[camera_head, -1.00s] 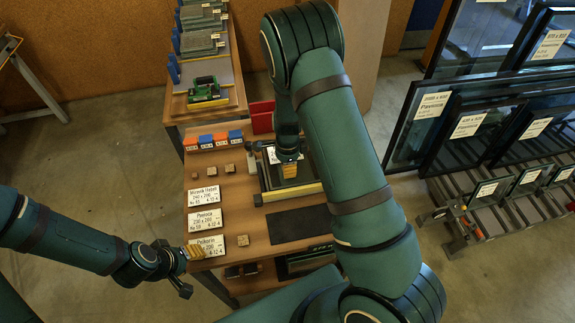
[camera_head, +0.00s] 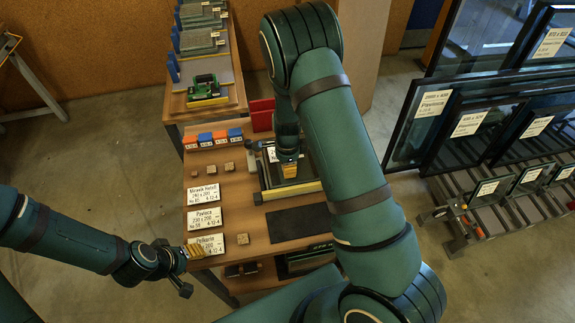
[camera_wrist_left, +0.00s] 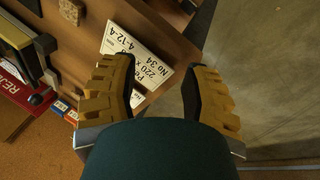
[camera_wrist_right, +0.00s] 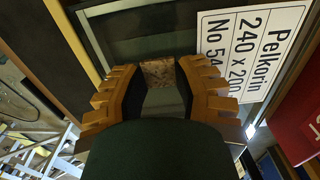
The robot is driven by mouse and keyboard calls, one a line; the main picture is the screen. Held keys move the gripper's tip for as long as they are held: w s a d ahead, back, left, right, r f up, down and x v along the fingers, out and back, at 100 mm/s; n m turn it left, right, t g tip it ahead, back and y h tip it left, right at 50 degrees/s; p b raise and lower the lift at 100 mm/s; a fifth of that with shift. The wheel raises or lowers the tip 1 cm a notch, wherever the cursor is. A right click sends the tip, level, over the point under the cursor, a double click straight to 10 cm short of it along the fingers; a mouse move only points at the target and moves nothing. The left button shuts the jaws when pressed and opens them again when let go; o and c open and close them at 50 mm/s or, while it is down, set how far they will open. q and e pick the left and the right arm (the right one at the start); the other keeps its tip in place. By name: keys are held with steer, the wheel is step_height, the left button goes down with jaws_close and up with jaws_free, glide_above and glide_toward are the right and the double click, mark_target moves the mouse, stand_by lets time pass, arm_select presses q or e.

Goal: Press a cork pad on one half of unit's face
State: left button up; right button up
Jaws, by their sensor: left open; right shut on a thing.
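The glass unit (camera_head: 266,181) lies in a dark frame on the wooden bench, partly hidden by my right arm. My right gripper (camera_head: 289,171) is over it, shut on a small brown cork pad (camera_wrist_right: 159,73), which shows between the fingertips in the right wrist view. The pad is at the unit's dark face, but I cannot tell whether it touches. Other cork pads (camera_head: 211,168) sit on the bench. My left gripper (camera_head: 188,253) is open and empty by the bench's near left corner.
White cards (camera_head: 204,219) lie along the bench's left edge. Small coloured blocks (camera_head: 220,137) and a red panel (camera_head: 262,115) stand at the back. A dark mat (camera_head: 298,223) lies in front of the unit. Racks of framed glass (camera_head: 475,115) stand at right.

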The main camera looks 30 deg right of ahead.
steer(key=o, duration=0.7)
step_height(320, 180, up, 12)
steer(key=shift+r, duration=0.1)
steer(key=shift+o, duration=0.2)
